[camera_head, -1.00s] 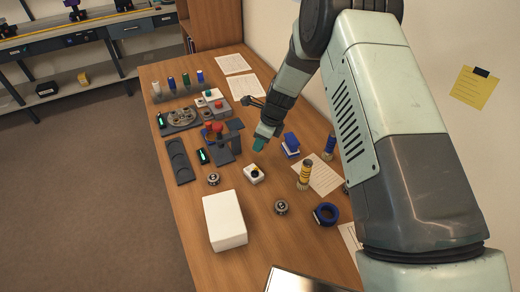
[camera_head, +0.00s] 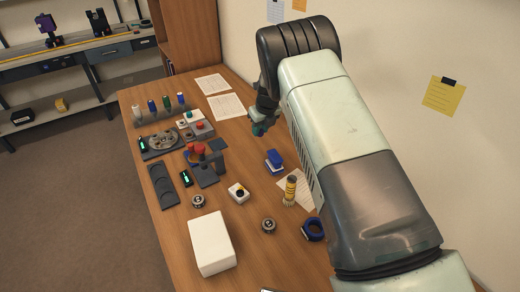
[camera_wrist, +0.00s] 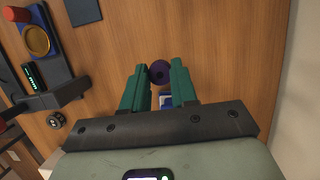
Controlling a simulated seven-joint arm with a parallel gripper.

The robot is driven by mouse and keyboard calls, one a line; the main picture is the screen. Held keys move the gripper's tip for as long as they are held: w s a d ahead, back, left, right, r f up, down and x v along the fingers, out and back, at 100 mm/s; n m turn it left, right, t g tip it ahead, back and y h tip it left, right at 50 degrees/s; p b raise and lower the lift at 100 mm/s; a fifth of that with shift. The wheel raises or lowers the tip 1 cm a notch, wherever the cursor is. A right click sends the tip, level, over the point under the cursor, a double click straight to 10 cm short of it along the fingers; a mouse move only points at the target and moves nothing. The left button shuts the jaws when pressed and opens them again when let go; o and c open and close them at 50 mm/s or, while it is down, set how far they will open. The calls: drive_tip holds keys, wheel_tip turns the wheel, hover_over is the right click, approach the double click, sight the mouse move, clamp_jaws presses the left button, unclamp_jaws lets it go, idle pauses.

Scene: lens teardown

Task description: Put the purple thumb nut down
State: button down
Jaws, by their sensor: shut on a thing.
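The purple thumb nut (camera_wrist: 159,72) shows in the wrist view as a small dark purple disc with a hole in its middle. It sits between the green fingertips of my gripper (camera_wrist: 158,75), which is shut on it. Bare wood lies around it in that view; its height above the table is hard to tell. In the head view my gripper (camera_head: 260,129) is over the back right of the wooden table (camera_head: 240,150), beyond the blue block. The nut cannot be made out there.
A blue block (camera_head: 274,161) and a yellow-banded cylinder (camera_head: 290,190) stand toward the wall. Papers (camera_head: 226,106) lie behind. Wood near my gripper is clear.

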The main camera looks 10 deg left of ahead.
sight(259, 151)
wheel_tip(259, 151, down, 8)
drive_tip(key=shift+f, duration=0.1)
idle(0.4)
drive_tip(key=c, duration=0.9)
unclamp_jaws()
drive_tip(key=shift+f, duration=0.1)
drive_tip(key=v, duration=1.2)
drive_tip(key=shift+r, duration=0.2)
